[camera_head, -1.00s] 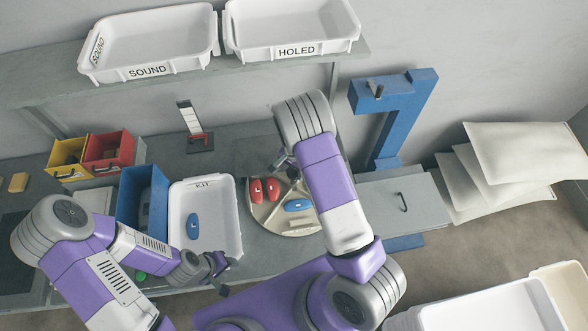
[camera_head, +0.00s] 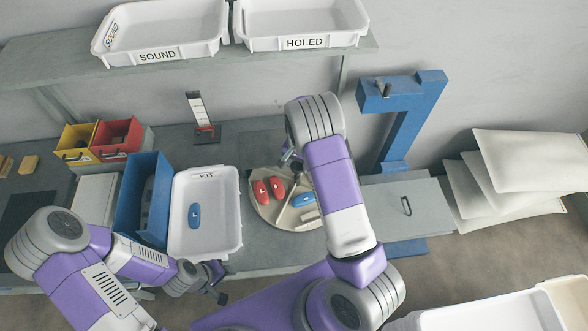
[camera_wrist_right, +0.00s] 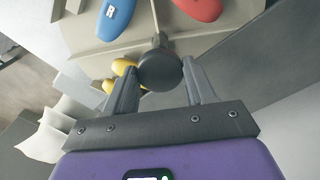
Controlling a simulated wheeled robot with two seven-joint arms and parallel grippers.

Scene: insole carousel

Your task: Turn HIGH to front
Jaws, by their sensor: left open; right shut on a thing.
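The carousel is a round beige turntable (camera_head: 270,217) on the bench, split by low dividers. It bears two red insoles (camera_head: 269,189) at its left and a blue insole (camera_head: 303,199) at its right. In the right wrist view, a dark round knob (camera_wrist_right: 160,70) sits between the fingers of my right gripper (camera_wrist_right: 160,85), which is shut on it. Yellow insoles (camera_wrist_right: 125,72) lie beside the knob there. My right forearm hides part of the carousel in the head view. No HIGH label is readable. My left gripper (camera_head: 216,281) is open, in front of the white kit tray.
The white kit tray (camera_head: 181,240) holds a blue insole (camera_head: 194,215). A blue bin (camera_head: 150,195) stands left of it. Red (camera_head: 116,137) and yellow (camera_head: 76,143) bins are further left. A blue stand (camera_head: 400,125) rises behind my right arm. SOUND and HOLED trays are on the shelf.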

